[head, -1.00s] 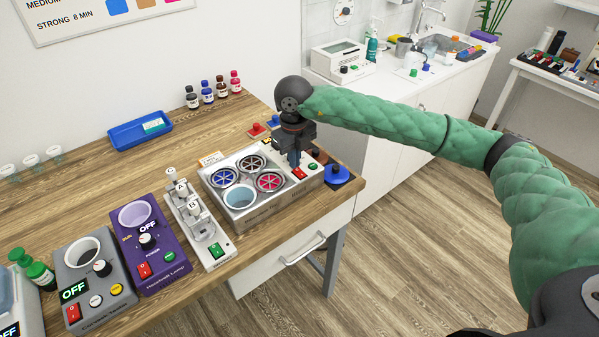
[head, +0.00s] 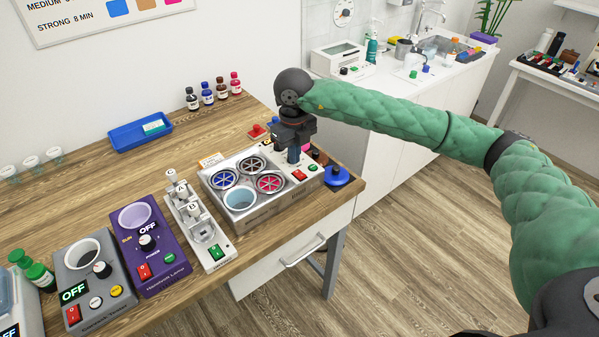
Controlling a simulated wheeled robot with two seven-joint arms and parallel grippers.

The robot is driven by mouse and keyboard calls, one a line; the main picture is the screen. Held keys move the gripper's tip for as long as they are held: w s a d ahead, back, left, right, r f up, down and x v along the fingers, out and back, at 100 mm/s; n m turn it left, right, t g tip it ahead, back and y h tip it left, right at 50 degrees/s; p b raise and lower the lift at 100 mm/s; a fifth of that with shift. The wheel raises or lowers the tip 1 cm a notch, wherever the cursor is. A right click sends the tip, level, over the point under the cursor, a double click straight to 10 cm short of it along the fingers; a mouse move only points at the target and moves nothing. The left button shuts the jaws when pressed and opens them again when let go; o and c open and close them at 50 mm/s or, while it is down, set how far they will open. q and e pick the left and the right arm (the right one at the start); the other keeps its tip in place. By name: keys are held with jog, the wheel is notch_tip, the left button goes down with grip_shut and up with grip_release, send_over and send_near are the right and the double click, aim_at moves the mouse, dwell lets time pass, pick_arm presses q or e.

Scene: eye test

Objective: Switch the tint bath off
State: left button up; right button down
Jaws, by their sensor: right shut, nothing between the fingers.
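The tint bath (head: 268,213) is a metal box on the wooden bench with several round wells, some under blue, red and dark spoked covers, and one open with pale blue inside. On its right end panel are a red switch (head: 299,175) and a green button (head: 313,168). My right gripper (head: 294,158) is shut and empty, pointing down just behind the red switch in the picture. It appears slightly apart from the switch, but contact is hard to judge. The switch's position is too small to read. My left gripper is not in view.
A blue knob-like object (head: 337,176) stands right of the bath at the bench edge. A white holder (head: 203,230), a purple device (head: 163,265) and a grey tester (head: 88,262) stand to the left. Small bottles (head: 207,93) and a blue tray (head: 128,138) are behind.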

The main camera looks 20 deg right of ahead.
aim_at(295, 171)
notch_tip(295, 171, up, 4)
jog(key=shift+r+p, duration=0.2)
jog(key=shift+p, duration=0.15)
dwell(0.6)
